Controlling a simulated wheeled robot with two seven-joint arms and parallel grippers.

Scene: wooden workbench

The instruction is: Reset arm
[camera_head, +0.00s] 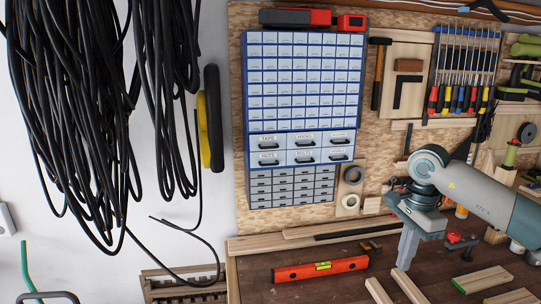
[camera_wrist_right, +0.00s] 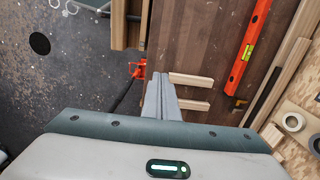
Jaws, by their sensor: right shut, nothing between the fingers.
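My right arm comes in from the right in the head view. Its gripper (camera_head: 405,262) points down above the dark wooden workbench (camera_head: 300,255). The fingers are together and hold nothing. In the right wrist view the shut gripper (camera_wrist_right: 161,78) shows over the bench edge, close to two light wooden strips (camera_wrist_right: 191,80). My left gripper is in neither view.
An orange spirit level (camera_head: 320,269) lies on the bench left of the gripper. More wooden strips (camera_head: 482,279) lie to its right. A drawer cabinet (camera_head: 300,120) and a hammer (camera_head: 379,72) are on the back board. Black cables (camera_head: 75,110) hang at the left.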

